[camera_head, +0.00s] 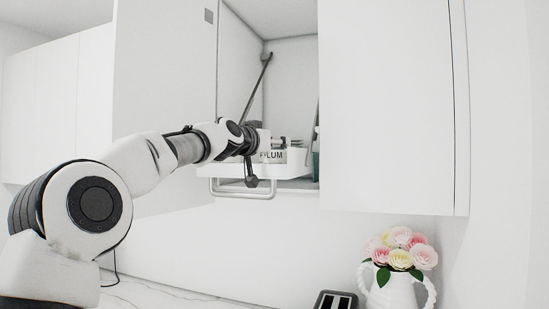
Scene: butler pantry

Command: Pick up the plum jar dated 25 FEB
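A pale label reading PLUM (271,156) shows on a jar standing in a white pull-down tray (293,171) inside the open wall cabinet. The rest of the jar is mostly hidden, and no date is readable. My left gripper (262,150) reaches in from the left right at the jar, overlapping it in the picture. I cannot tell whether its fingers touch the jar or how far they are apart. My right gripper is not in view.
The tray has a grey bar handle (243,194) below and a support arm (257,88) above. A dark greenish item (315,164) stands at the tray's right. A flower vase (395,287) and toaster (336,301) stand on the counter. The cabinet's door panels flank the opening.

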